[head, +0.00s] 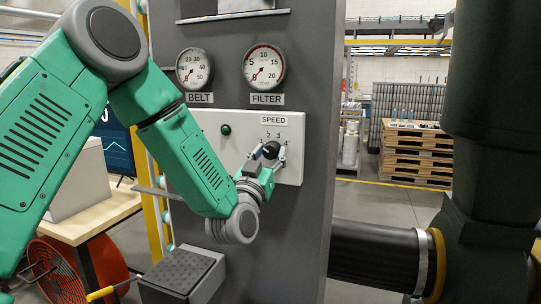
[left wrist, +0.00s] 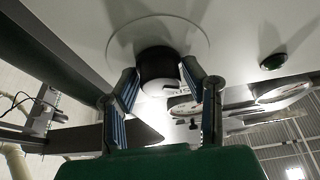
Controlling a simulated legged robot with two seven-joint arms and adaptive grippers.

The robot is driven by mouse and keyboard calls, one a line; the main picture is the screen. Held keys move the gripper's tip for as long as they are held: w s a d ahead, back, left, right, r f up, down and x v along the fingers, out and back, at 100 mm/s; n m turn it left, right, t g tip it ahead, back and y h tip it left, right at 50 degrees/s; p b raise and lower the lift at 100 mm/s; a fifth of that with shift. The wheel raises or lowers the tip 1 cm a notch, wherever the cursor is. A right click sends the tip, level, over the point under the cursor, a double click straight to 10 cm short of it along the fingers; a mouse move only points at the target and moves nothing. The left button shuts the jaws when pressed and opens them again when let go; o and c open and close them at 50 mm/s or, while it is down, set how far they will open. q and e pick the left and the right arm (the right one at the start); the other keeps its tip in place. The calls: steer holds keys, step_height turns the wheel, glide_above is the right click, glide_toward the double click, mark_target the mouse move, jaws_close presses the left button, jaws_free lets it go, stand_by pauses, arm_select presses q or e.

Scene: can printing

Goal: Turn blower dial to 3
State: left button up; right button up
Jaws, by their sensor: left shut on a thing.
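The black blower dial (head: 271,150) sits under the SPEED label (head: 274,120) on a white panel (head: 292,175). Numbers are printed around it; the gripper hides part of them, and I cannot tell which one the dial points to. My left gripper (head: 266,158) is at the dial, with a finger on either side. In the left wrist view the dial (left wrist: 158,72) is a dark round knob between the fingers of my left gripper (left wrist: 160,78), which is shut on it. My right gripper is not in view.
A green button (head: 226,129) is left of the dial; it also shows in the left wrist view (left wrist: 273,61). BELT (head: 194,69) and FILTER (head: 264,66) gauges are above. A black duct (head: 375,255) runs right of the grey cabinet.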

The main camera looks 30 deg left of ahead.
arm_select(q)
steer(key=shift+m, duration=0.4)
steer(key=m+h+b, duration=0.1)
steer(key=m+h, duration=0.1)
steer(key=m, duration=0.2)
steer(key=shift+h, duration=0.3)
steer(key=shift+c, duration=0.2)
steer(key=m+h+b, duration=0.1)
steer(key=m, duration=0.2)
steer(key=m+h, duration=0.2)
steer(key=m, duration=0.1)
steer(key=shift+m+g+b, duration=0.3)
steer(key=shift+b, duration=0.1)
steer(key=m+h, duration=0.1)
steer(key=m, duration=0.1)
steer(key=m+g+b, duration=0.1)
steer(key=m, duration=0.2)
steer(key=shift+g+h, duration=0.3)
steer(key=shift+h, duration=0.1)
steer(key=shift+a+m+g+h+b, duration=0.1)
steer(key=shift+m+g+h+b, duration=0.35)
steer(key=shift+m, duration=1.25)
steer(key=shift+g, duration=0.25)
steer(key=o, duration=1)
steer(key=shift+w, duration=0.1)
